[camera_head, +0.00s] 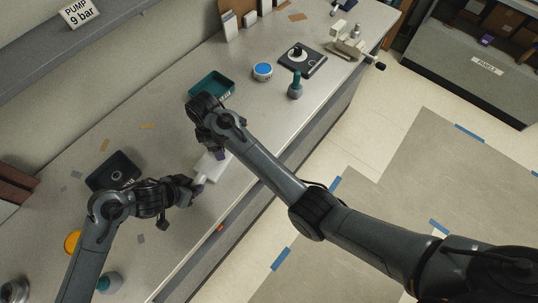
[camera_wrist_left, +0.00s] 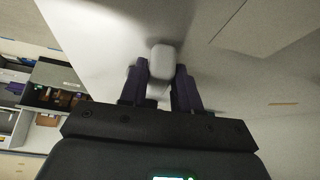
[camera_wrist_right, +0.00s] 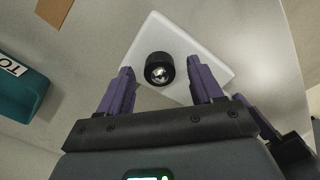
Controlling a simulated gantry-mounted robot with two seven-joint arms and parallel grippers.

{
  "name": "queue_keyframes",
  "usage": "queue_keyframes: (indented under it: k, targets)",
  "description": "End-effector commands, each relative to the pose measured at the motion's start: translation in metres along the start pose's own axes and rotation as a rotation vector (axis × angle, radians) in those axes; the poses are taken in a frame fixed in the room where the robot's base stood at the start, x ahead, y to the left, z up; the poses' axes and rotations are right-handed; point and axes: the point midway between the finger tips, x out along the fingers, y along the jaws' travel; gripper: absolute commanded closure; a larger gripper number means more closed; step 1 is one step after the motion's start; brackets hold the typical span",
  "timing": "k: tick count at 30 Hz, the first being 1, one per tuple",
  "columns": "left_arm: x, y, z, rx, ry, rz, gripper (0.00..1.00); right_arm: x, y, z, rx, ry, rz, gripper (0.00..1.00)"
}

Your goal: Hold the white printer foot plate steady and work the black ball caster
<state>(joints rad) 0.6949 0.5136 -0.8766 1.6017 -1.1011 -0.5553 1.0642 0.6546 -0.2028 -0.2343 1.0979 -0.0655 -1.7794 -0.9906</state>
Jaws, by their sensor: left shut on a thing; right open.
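The white printer foot plate (camera_wrist_right: 202,57) lies flat on the grey counter. In the head view the plate (camera_head: 211,168) shows partly, between my two arms. The black ball caster (camera_wrist_right: 159,69) stands on the plate in the right wrist view, with a shiny ball in its top. My right gripper (camera_wrist_right: 160,84) is open, its purple fingers on either side of the caster and apart from it. My left gripper (camera_wrist_left: 160,78) is shut on a white rounded part of the foot plate (camera_wrist_left: 163,60). In the head view my left gripper (camera_head: 198,187) is at the plate's left end.
A teal tray (camera_head: 212,85) stands behind my right gripper. A blue-topped round tub (camera_head: 262,71), a teal-handled tool (camera_head: 295,86) and a black scale-like plate (camera_head: 301,60) stand further right. The counter's front edge is close to the plate.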

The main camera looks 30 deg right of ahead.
Motion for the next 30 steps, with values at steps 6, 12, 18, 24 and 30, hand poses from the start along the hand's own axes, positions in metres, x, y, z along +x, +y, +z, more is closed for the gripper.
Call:
queue_keyframes:
  k: [6,12,18,24,30]
  targets:
    - [0.000,0.000,0.000,0.000,0.000,0.000,1.00,0.000,0.000,0.000,-0.355,0.000,0.000,0.35]
    - [0.000,0.000,0.000,0.000,0.000,0.000,1.00,-0.001,0.000,0.000,-0.676,0.000,0.000,0.35]
    - [0.000,0.000,0.000,0.000,0.000,0.000,1.00,-0.001,0.000,0.000,-0.991,0.000,0.000,0.35]
    - [0.000,0.000,0.000,0.000,0.000,0.000,1.00,-0.043,0.001,-0.001,-0.998,0.001,0.005,0.35]
    - [0.000,0.000,0.000,0.000,0.000,0.000,1.00,-0.081,0.001,-0.001,-0.996,0.001,0.004,0.35]
